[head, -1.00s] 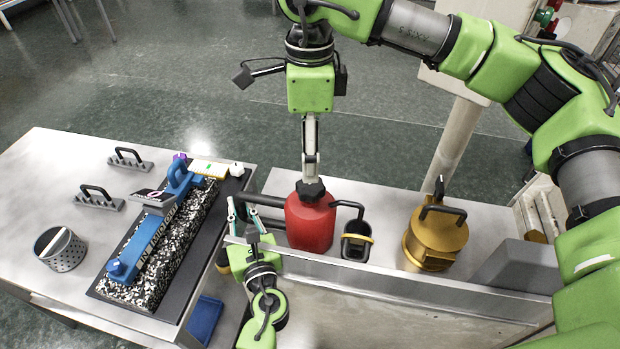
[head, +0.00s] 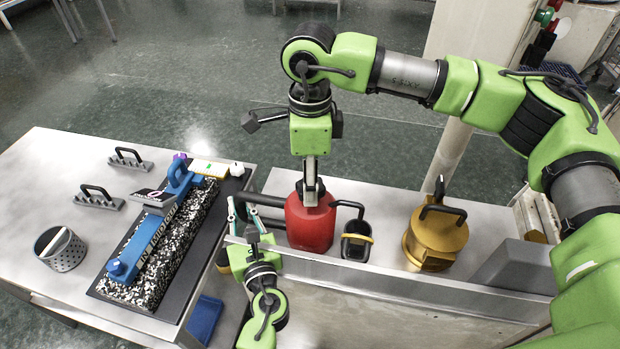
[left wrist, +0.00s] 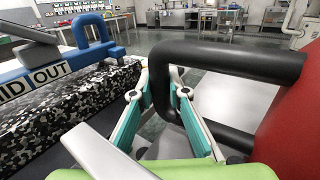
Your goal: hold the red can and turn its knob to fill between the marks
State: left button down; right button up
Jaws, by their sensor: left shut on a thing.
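The red can (head: 310,228) stands upright on the grey bench, with a dark spout on its right leading to a small black cup (head: 357,242) with a yellow band. Its black handle (left wrist: 230,62) shows large in the left wrist view. My left gripper (head: 243,211) is shut on that handle, its teal-lined fingers (left wrist: 160,88) on either side of the bar. My right gripper (head: 311,192) points straight down at the can's top. It hides most of the dark knob, and its fingers are seen edge-on, so its grip cannot be told. No fill marks can be made out.
A brass-coloured can (head: 436,238) stands to the right on the same bench. A raised metal edge (head: 400,281) runs along the front. On the left table lie a speckled block (head: 183,247) with a blue handled bar, and a perforated metal cup (head: 62,250).

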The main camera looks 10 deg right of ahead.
dwell(0.3)
jog(key=shift+w+m, duration=0.1)
jog(key=shift+m, duration=2.7)
jog(key=o, duration=1.1)
notch_tip(320, 180, up, 12)
jog(key=shift+r, duration=0.1)
